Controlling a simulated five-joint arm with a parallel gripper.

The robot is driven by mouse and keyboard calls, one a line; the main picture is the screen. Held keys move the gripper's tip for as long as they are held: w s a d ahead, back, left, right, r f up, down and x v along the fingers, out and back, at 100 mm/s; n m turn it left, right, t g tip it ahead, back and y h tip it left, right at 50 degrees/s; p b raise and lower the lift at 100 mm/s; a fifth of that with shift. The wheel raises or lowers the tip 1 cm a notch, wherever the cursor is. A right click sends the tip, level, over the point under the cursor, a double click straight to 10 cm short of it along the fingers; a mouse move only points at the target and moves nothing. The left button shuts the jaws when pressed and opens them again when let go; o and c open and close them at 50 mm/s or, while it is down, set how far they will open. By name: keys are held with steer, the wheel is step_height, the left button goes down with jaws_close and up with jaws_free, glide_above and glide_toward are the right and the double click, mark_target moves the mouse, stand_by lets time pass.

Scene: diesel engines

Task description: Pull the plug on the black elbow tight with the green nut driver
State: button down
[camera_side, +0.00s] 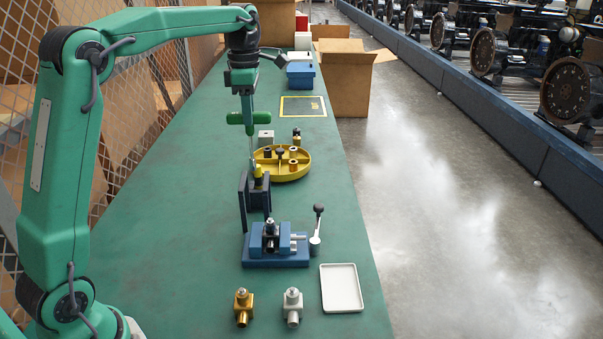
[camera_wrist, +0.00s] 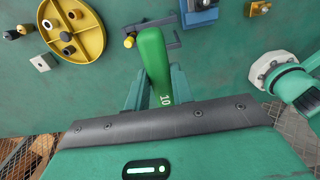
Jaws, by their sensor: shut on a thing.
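My gripper (camera_side: 242,103) is shut on the green nut driver (camera_side: 242,119), high over the bench. Its thick green handle lies crosswise, and a thin shaft hangs down towards the dark tool rack (camera_side: 258,192). In the wrist view the green handle (camera_wrist: 153,60), marked 10, sits between my gripper's fingers (camera_wrist: 156,92). I cannot tell whether the shaft tip is clear of the rack. The black elbow (camera_side: 270,231) appears to be in the blue vise (camera_side: 283,259), nearer the camera than my gripper. Its plug is too small to make out clearly.
A yellow-handled tool (camera_side: 260,173) stands in the rack. Behind it are a yellow round tray (camera_side: 292,173) with small parts and a grey block (camera_side: 265,138). A brass elbow (camera_side: 243,306), a silver elbow (camera_side: 292,306) and a white tray (camera_side: 341,288) lie in front.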

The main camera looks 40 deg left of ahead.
steer(key=shift+r, duration=0.15)
stand_by(0.3)
steer(key=shift+s+d+r, duration=0.1)
steer(key=shift+d+r, duration=0.05)
steer(key=shift+d, duration=0.35)
steer(key=s+d+r, duration=0.3)
steer(key=s+d, duration=0.2)
steer(key=d, duration=0.5)
steer(key=shift+d, duration=0.4)
steer(key=shift+f, duration=0.25)
step_height(320, 180, down, 7)
steer(key=shift+f, duration=1.2)
stand_by(1.9)
